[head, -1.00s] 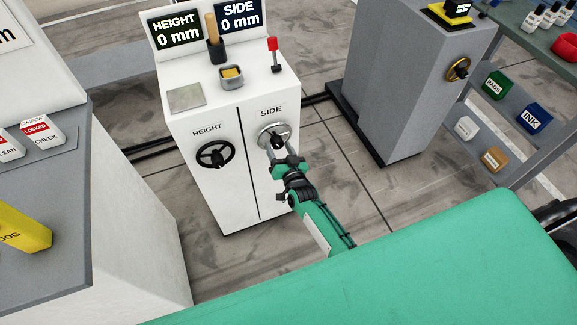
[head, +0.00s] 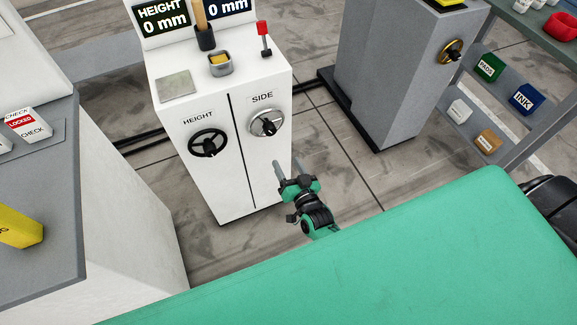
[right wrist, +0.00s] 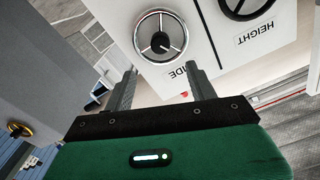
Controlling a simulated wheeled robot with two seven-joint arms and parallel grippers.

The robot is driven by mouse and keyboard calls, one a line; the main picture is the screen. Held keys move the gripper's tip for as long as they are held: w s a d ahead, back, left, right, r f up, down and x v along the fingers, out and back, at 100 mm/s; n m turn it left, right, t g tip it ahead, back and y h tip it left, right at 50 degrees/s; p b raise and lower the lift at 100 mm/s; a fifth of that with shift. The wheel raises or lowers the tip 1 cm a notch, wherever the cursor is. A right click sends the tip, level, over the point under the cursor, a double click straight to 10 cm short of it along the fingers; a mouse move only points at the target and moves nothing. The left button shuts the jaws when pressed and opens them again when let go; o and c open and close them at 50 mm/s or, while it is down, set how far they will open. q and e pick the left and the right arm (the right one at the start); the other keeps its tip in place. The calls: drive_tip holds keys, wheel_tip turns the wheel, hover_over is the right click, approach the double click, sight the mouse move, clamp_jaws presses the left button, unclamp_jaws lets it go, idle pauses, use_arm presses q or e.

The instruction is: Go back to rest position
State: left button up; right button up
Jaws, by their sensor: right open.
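My right gripper (head: 288,168) is open and empty in front of the white cabinet, below the silver SIDE handwheel (head: 266,123) and apart from it. In the right wrist view the two fingers of the right gripper (right wrist: 162,85) stand apart with nothing between them. The SIDE handwheel (right wrist: 160,37) lies beyond the fingertips there. The black HEIGHT handwheel (head: 208,143) is on the cabinet front to the left. My left gripper is not in view.
The white cabinet (head: 205,185) carries displays reading 0 mm, a small grey tray and a red-topped lever (head: 264,38). A grey pedestal (head: 385,70) stands to the right. A grey-topped bench (head: 60,220) with a yellow block is at the left. Floor shows between cabinet and pedestal.

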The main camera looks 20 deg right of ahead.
idle(0.4)
drive_tip(key=s+f+n+g, duration=0.1)
drive_tip(key=s+f+g, duration=0.2)
drive_tip(key=s+f, duration=0.45)
drive_tip(key=s+f+n+g+p, duration=0.1)
drive_tip(key=s+f+n+g, duration=0.2)
drive_tip(key=f, duration=0.8)
drive_tip(key=s+f+g, duration=0.3)
drive_tip(key=s+f, duration=0.4)
drive_tip(key=f, duration=0.3)
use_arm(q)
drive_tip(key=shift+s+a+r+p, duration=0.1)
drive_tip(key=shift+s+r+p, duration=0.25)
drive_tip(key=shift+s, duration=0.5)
use_arm(e)
drive_tip(key=s+d+f+g, duration=0.2)
drive_tip(key=s+f, duration=0.2)
drive_tip(key=s, duration=0.5)
drive_tip(key=s+d+f+n+g, duration=0.1)
drive_tip(key=s+d+f+g, duration=0.1)
drive_tip(key=s, duration=0.7)
drive_tip(key=s+d+f+n+g, duration=0.1)
drive_tip(key=s+d+f+g, duration=0.2)
drive_tip(key=s+f, duration=0.3)
drive_tip(key=s+g, duration=0.1)
drive_tip(key=s, duration=0.2)
drive_tip(key=shift+f+h, duration=0.25)
drive_tip(key=shift+h, duration=0.05)
